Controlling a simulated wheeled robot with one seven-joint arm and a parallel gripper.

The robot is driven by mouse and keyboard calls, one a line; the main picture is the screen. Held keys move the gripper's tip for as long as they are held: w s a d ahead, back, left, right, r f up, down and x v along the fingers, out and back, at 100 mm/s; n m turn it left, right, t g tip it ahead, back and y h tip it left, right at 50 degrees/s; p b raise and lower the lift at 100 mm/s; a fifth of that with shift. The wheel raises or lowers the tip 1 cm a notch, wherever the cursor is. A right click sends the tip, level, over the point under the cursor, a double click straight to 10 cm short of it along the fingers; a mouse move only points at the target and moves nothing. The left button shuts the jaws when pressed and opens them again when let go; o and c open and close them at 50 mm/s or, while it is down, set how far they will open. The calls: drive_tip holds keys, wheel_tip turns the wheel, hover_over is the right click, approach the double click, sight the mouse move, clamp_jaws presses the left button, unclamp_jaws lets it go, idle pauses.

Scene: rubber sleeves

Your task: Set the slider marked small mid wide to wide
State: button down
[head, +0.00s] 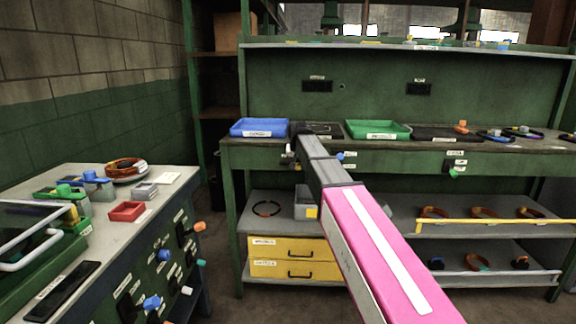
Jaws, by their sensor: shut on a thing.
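My arm reaches from the lower right to the front edge of the green bench (262,146). My gripper (291,151) is at its far end, small in the view, and partly hidden by my own arm. It is shut on what looks like a small knob at the bench's front edge, left of the arm. I cannot make out the knob clearly. Other controls on the bench front are a blue knob (340,156) and a green knob (453,173) beside small white labels. The label lettering is too small to read, so I cannot tell the slider's setting.
A blue tray (259,128) and a green tray (378,130) stand on the bench. Below are yellow drawers (290,258) and shelves with rings.

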drive_tip(key=d, duration=0.5)
drive_tip(key=shift+s+d, duration=0.1)
drive_tip(key=c, duration=0.9)
unclamp_jaws()
drive_tip(key=shift+d, duration=0.15)
drive_tip(key=shift+r, duration=0.1)
drive_tip(key=v, duration=1)
drive_tip(key=shift+s+r, duration=0.25)
drive_tip(key=shift+r, duration=0.05)
